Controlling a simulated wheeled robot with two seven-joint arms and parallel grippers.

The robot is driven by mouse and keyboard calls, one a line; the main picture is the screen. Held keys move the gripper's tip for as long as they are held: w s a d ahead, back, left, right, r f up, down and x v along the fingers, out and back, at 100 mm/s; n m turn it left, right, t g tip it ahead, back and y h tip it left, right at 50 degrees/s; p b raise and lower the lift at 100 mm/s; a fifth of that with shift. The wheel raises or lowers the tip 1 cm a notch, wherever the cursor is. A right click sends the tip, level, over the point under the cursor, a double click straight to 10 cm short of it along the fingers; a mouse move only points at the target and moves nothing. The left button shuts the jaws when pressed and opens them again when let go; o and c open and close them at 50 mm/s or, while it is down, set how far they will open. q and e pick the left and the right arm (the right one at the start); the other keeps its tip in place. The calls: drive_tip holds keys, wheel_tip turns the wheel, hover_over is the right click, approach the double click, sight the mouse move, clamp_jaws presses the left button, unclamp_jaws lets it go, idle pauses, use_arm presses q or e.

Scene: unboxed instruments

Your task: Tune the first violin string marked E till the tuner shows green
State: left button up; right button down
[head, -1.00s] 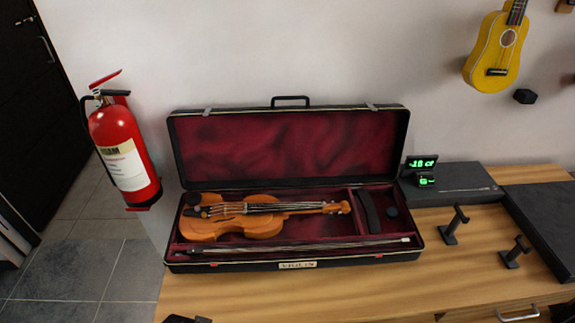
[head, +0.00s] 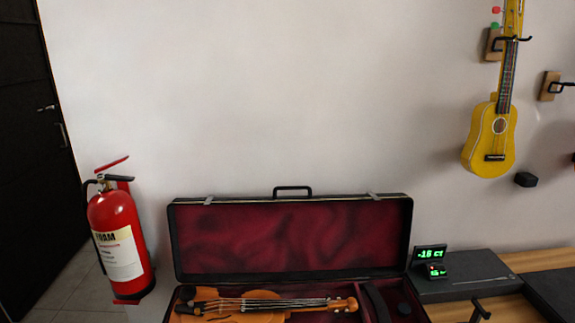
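The violin (head: 250,317) lies in the open case (head: 290,239), its neck and pegs pointing right; the bottom of the picture cuts off its lower part. The tuner (head: 430,254) stands right of the case beside a dark flat box. Its small screen shows green characters that look like "-18 CT", with a smaller lit display below bearing a red spot. The E string cannot be told apart from the others. Neither of my grippers is in view.
A dark flat box (head: 468,284) lies right of the case on the wooden table (head: 460,314). A yellow ukulele (head: 490,140) hangs on the wall at the right. A red fire extinguisher (head: 118,238) is at the left.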

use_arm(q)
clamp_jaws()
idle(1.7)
